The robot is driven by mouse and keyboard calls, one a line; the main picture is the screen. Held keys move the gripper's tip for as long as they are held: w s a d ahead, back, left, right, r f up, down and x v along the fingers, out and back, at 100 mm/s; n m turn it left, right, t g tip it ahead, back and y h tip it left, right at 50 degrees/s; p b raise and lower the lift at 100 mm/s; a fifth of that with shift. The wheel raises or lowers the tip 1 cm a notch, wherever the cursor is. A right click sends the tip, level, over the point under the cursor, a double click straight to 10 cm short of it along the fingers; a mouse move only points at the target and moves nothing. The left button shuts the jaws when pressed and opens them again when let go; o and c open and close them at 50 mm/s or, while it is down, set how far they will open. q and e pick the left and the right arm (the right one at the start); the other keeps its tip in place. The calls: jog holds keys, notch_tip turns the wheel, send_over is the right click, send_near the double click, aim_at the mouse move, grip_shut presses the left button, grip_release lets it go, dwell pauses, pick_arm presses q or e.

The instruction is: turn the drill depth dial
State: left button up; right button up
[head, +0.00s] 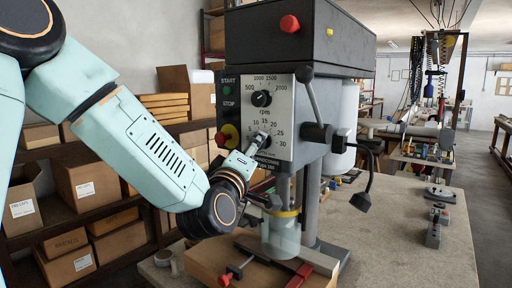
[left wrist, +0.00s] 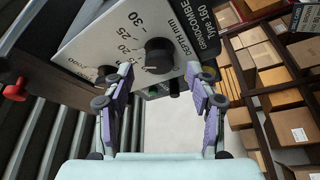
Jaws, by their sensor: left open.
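The drill depth dial is a black round knob (left wrist: 158,55) on a white scale plate marked "DEPTH mm"; in the left wrist view it lies between and beyond the fingertips. In the head view the plate (head: 283,100) is on the front of the grey drill head, and the gripper mostly hides the depth dial. My left gripper (head: 257,142) is in front of its scale. In the left wrist view the gripper (left wrist: 160,78) is open, its purple-padded fingers apart with nothing held. I cannot tell whether a finger touches the knob. My right gripper is not in view.
The rpm knob (head: 261,98) sits above the depth scale. A yellow-and-red stop button (head: 228,135) is left of it, and a feed lever (head: 312,97) is at the right. A clamped wooden board (head: 225,258) lies below. Shelves with cardboard boxes (head: 85,183) stand behind.

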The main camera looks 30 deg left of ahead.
pick_arm(q)
jog(key=v, duration=0.4)
jog(key=shift+s, duration=0.25)
jog(key=shift+w, duration=0.1)
